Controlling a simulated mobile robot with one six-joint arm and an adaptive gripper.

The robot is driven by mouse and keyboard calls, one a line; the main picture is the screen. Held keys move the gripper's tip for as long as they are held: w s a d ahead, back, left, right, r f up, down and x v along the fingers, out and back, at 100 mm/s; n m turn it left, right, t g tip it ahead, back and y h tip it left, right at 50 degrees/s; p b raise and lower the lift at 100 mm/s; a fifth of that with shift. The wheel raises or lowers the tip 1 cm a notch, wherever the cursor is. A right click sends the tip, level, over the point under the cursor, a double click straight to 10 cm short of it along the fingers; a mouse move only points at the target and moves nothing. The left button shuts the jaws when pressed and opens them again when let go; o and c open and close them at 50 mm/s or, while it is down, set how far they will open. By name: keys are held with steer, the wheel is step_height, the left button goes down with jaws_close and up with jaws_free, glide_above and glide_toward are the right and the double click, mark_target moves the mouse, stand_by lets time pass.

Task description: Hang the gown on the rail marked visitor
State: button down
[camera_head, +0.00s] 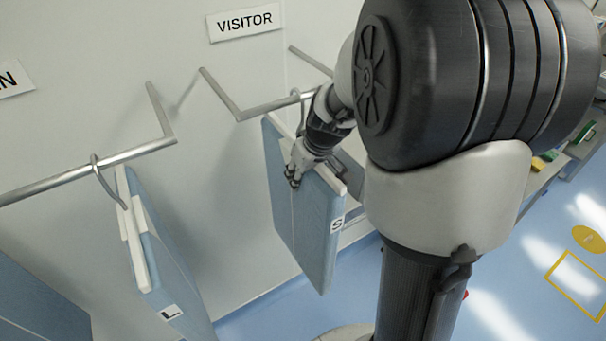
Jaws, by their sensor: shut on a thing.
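The gown (300,222) is a flat blue panel with a white top edge and an "S" tag, upright below the rail marked visitor (262,108). My gripper (294,178) is shut on the gown at its top edge. The gown's hook (297,97) rises to the rail near its right part. It looks to be at the rail, but my gripper and arm partly hide this spot, so I cannot tell whether it bears the gown's weight. The "VISITOR" sign (244,22) is on the wall above.
Another rail (85,172) at left bears a blue gown (155,262) tagged "L" on a hook. A partly cut-off sign (10,78) hangs above it. A bench with small coloured items (545,158) is at right. Blue floor with yellow markings (577,285) is open at lower right.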

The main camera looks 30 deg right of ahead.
steer(key=c, duration=1)
jaws_free()
steer(key=shift+o, duration=0.2)
steer(key=shift+s+r, duration=0.1)
